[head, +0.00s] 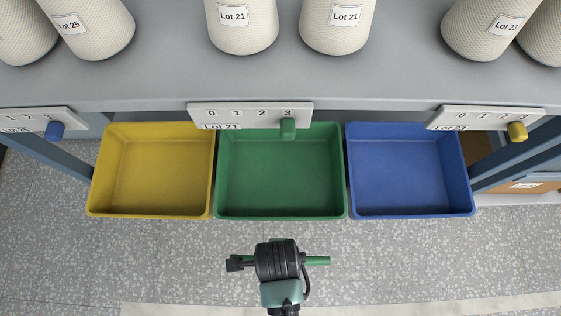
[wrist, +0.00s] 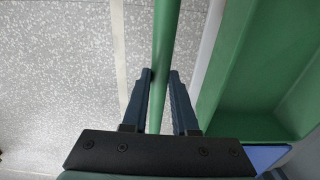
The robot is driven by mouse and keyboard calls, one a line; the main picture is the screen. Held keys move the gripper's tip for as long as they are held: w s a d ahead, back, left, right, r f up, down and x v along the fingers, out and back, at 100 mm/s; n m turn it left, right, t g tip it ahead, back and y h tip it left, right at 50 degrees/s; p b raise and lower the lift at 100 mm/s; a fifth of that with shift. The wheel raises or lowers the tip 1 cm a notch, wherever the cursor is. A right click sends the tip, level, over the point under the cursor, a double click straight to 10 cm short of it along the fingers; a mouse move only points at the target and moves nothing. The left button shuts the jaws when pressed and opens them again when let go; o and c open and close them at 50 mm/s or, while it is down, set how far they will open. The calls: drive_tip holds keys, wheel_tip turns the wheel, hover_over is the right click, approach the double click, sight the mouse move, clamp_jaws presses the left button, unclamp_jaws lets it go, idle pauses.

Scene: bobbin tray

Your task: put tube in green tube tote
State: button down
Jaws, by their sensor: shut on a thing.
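My gripper (head: 278,260) is in front of the totes, in the lower middle of the head view. In the wrist view its two dark fingers (wrist: 161,76) are closed around a slim green tube (wrist: 164,40). The tube's green end (head: 316,260) sticks out to the right of the gripper in the head view. The green tube tote (head: 280,211) is the middle one of three and looks empty. It also shows at the right of the wrist view (wrist: 250,125), beside the tube. The tube is outside the tote, on its near side.
A yellow tote (head: 150,211) stands left of the green one and a blue tote (head: 412,211) right; both look empty. A grey shelf (head: 290,80) with several cream bobbins (head: 242,25) lies beyond. A numbered plate (head: 250,108) with a green peg (head: 288,128) overhangs the green tote's far edge.

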drive_tip(key=w+b, duration=0.3)
drive_tip(key=w, duration=1.3)
drive_tip(key=shift+w+f+b, duration=0.15)
drive_tip(key=shift+f+b, duration=0.5)
drive_tip(key=shift+f, duration=1.1)
drive_tip(key=shift+w+f+b, duration=0.15)
drive_tip(key=shift+f+b, duration=0.5)
drive_tip(key=shift+f, duration=1.1)
drive_tip(key=shift+f, duration=0.6)
drive_tip(key=c, duration=0.7)
unclamp_jaws()
